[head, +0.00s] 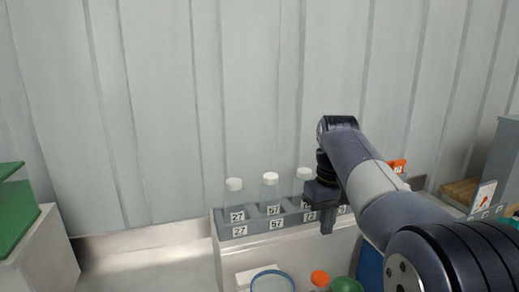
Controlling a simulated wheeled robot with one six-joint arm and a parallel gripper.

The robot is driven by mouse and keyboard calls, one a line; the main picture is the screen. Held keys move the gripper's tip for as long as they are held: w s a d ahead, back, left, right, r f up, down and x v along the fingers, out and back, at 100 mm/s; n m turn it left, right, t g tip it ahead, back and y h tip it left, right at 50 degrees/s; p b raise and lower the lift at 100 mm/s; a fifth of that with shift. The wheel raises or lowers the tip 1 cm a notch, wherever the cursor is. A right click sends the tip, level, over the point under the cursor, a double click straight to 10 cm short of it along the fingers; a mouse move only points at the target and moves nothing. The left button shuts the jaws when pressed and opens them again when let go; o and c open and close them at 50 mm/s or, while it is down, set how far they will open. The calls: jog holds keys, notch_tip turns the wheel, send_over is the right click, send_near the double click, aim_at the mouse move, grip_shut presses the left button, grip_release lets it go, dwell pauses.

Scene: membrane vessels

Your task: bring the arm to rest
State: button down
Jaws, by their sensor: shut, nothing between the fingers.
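My arm reaches in from the lower right in the head view, and my gripper (326,226) points down in front of the grey rack (240,231). The gripper is shut with nothing held. Clear bottles with white caps stand upright in the rack: one labelled 27 (235,197), one labelled 57 (270,191), and a third bottle (303,184) just left of the gripper. I cannot tell whether the gripper touches the rack. My arm and gripper hide the rack's right part.
The rack sits on a white block (290,255). A blue-rimmed round item (272,281), an orange-capped bottle (320,279) and a green round item (346,285) are below. Green panels (14,215) stand left. A ribbed wall (240,90) is behind; above the rack is open space.

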jog(key=f, duration=0.9)
jog(key=shift+d+p, duration=0.2)
jog(key=shift+p, duration=0.15)
notch_tip(320, 180, up, 10)
jog(key=shift+s+a, duration=0.1)
